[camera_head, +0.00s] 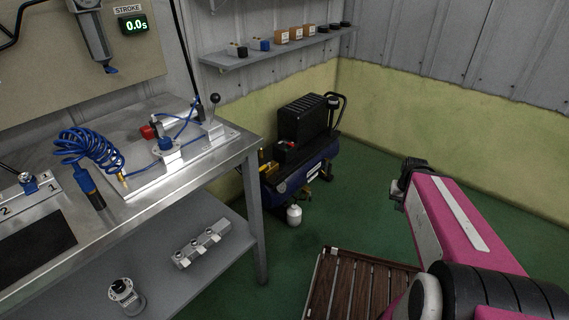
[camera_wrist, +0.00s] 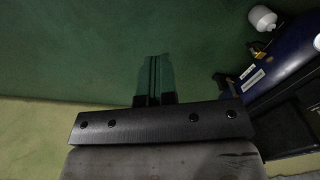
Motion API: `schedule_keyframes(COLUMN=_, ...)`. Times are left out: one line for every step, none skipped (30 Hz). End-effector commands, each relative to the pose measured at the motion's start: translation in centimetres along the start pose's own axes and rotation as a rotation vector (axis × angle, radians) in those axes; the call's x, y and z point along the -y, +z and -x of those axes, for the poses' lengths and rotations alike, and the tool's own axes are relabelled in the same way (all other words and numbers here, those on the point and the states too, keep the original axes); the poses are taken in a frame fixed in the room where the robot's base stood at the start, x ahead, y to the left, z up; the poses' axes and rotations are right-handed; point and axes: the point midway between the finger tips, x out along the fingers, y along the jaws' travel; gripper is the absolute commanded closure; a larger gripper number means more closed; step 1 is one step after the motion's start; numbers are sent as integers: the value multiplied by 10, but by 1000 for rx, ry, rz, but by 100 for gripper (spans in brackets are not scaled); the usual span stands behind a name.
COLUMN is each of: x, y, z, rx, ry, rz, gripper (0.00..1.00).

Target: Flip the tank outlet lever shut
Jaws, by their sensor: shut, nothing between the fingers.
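The compressor's dark blue tank (camera_head: 302,176) stands on the green floor near the back wall. It shows at the right edge of the wrist view (camera_wrist: 290,62). A yellow-brass fitting (camera_head: 267,170) sits at the tank's left end. A small brass part (camera_wrist: 258,51) shows beside the tank in the wrist view. I cannot tell which brass part carries the outlet lever, or how that lever is turned. My gripper (camera_wrist: 154,82) is shut and empty over bare green floor, left of the tank in the wrist view and not touching it.
A white bottle (camera_head: 294,214) stands just in front of the tank. The steel workbench (camera_head: 190,190) stands left, its leg near the compressor. A slatted wooden platform (camera_head: 360,288) lies in front. A wall shelf (camera_head: 270,52) holds small items.

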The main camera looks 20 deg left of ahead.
Motion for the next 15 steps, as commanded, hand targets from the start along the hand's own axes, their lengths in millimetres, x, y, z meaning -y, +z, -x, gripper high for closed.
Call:
schedule_keyframes(x=11, y=-8, z=-4, rx=-9, ry=-25, rz=4, gripper=100)
schedule_keyframes(x=19, y=-13, z=-7, rx=-18, ry=-44, rz=6, gripper=100)
schedule_keyframes(x=32, y=-19, z=-11, rx=-29, ry=-75, rz=9, gripper=100)
schedule_keyframes(x=43, y=-25, z=-14, rx=-40, ry=-102, rz=10, gripper=100)
schedule_keyframes(x=55, y=-31, z=-17, rx=-50, ry=-131, rz=11, gripper=100)
schedule_keyframes(x=73, y=-39, z=-22, rx=-66, ry=-172, rz=11, gripper=100)
schedule_keyframes(x=87, y=-45, z=-25, rx=-76, ry=-204, rz=10, gripper=100)
schedule_keyframes(x=101, y=-50, z=-28, rx=-88, ry=-237, rz=8, gripper=100)
schedule_keyframes(x=119, y=-58, z=-31, rx=-102, ry=-279, rz=4, gripper=100)
schedule_keyframes(x=133, y=-62, z=-34, rx=-111, ry=-310, rz=1, gripper=100)
schedule_keyframes(x=146, y=-67, z=-36, rx=-121, ry=-342, rz=-4, gripper=100)
schedule_keyframes(x=164, y=-73, z=-39, rx=-131, ry=-384, rz=-11, gripper=100)
schedule_keyframes(x=178, y=-77, z=-42, rx=-139, ry=-414, rz=-17, gripper=100)
schedule_keyframes(x=191, y=-81, z=-44, rx=-148, ry=-444, rz=-24, gripper=100)
schedule_keyframes(x=209, y=-86, z=-46, rx=-157, ry=-484, rz=-34, gripper=100)
